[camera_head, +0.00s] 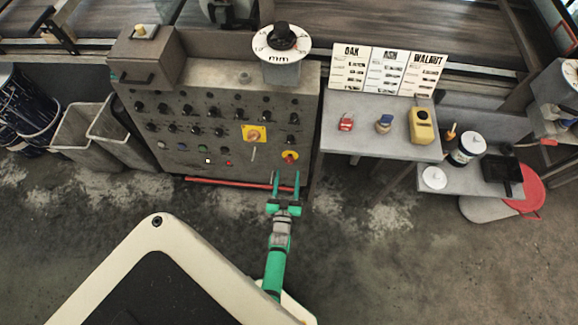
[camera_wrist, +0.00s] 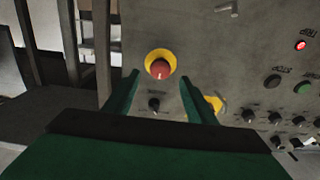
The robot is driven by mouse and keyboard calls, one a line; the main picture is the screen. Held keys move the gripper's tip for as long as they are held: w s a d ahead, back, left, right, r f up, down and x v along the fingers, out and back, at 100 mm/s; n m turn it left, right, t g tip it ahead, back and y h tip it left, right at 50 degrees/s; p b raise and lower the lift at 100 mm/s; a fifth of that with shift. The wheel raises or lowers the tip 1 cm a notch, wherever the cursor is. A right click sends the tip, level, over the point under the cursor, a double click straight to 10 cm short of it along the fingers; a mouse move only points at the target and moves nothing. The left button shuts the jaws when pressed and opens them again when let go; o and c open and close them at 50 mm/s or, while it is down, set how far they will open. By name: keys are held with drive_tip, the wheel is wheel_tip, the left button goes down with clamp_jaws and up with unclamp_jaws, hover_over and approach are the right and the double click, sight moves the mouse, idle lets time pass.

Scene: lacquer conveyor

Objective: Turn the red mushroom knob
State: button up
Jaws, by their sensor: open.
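The red mushroom knob (camera_head: 290,156) sits on a yellow round base at the lower right of the grey control panel (camera_head: 223,103). In the wrist view the red knob (camera_wrist: 160,69) shows whole in its yellow ring, just beyond the fingertips and centred between them. My gripper (camera_head: 286,176) is open and empty, its two green fingers pointing at the panel just below the knob in the head view. The fingers also show in the wrist view (camera_wrist: 160,82), apart from the knob.
A yellow square plate with an orange knob (camera_head: 253,134) is up and left of the red knob; several black knobs fill the panel. A red bar (camera_head: 228,182) runs along the panel's foot. A grey table (camera_head: 372,142) stands close on the right. Grey bins (camera_head: 78,132) stand left.

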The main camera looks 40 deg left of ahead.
sight(289, 163)
drive_tip(key=shift+x, duration=2.6)
drive_tip(key=c, duration=1)
drive_tip(key=shift+c, duration=0.2)
drive_tip(key=shift+m, duration=0.5)
drive_tip(key=m, duration=0.3)
drive_tip(key=shift+s+t+h, duration=0.1)
drive_tip(key=shift+t+h, duration=0.2)
drive_tip(key=shift+h, duration=0.1)
drive_tip(key=shift+m+h, duration=0.5)
drive_tip(key=shift+m, duration=1.7)
